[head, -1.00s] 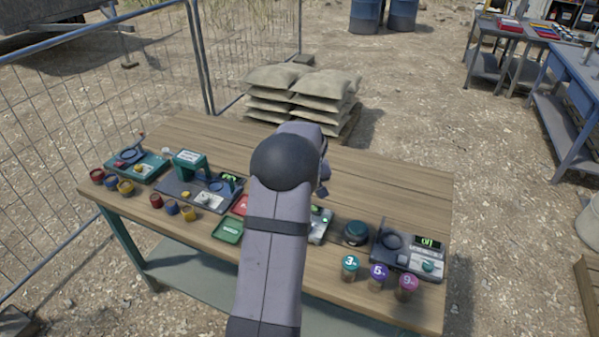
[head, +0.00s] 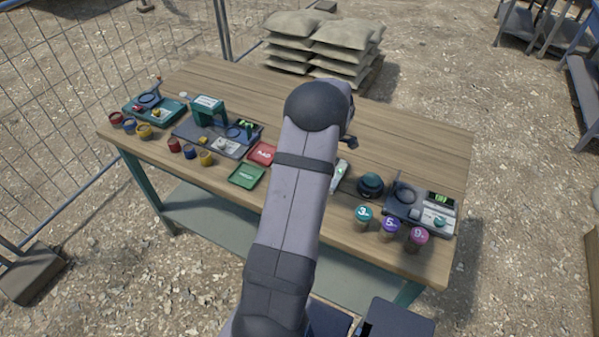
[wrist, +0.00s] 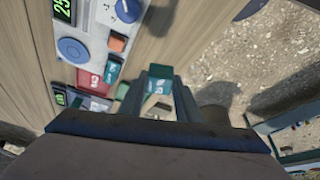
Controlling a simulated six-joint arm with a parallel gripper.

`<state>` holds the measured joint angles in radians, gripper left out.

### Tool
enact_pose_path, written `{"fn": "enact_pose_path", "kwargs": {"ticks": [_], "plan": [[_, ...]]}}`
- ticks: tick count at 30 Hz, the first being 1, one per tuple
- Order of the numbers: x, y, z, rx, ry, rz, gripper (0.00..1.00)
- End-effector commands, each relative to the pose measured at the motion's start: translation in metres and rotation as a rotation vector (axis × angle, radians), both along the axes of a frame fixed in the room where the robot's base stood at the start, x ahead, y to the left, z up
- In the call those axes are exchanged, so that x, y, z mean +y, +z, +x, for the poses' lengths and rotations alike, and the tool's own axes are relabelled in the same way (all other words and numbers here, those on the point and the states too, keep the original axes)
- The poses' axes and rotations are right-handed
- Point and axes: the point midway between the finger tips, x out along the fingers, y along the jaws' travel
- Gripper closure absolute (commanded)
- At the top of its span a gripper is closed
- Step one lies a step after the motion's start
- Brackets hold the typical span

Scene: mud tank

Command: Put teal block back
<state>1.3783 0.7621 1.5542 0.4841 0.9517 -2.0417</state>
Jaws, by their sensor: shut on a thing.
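A teal block (wrist: 160,71) is between the fingertips of my gripper (wrist: 158,86) in the wrist view. The gripper is shut on it and holds it over the bench. To its left lies a grey device with a blue round plate (wrist: 73,49) and a lit display. An orange block (wrist: 117,42) and another teal piece (wrist: 113,67) sit close by, above a red tray (wrist: 92,79). In the head view my arm hides the gripper and the middle of the bench; the red tray (head: 262,153) and a green tray (head: 247,175) show left of the arm.
The wooden bench (head: 400,135) is bare at its back right. Lidded 3, 5 and 9 jars (head: 390,229) stand at the front right beside a grey device (head: 420,210). Small coloured pots (head: 145,131) and green and grey devices fill the left. Sandbags (head: 320,45) lie behind.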

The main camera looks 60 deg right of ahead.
Motion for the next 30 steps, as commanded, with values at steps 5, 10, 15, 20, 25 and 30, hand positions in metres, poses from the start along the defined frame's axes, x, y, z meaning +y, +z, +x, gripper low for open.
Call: {"fn": "enact_pose_path", "kwargs": {"ticks": [5,10,15,20,25,30], "plan": [[0.0,0.0,0.0,0.0,0.035,-0.002,0.96],[0.0,-0.003,0.0,0.001,0.033,-0.001,0.96],[0.0,-0.011,0.0,0.0,0.032,0.001,0.96],[0.0,-0.022,0.0,0.001,0.031,0.0,0.96],[0.0,-0.04,0.0,0.001,0.031,0.0,0.96],[0.0,-0.05,0.0,0.001,0.031,-0.001,0.96]]}}
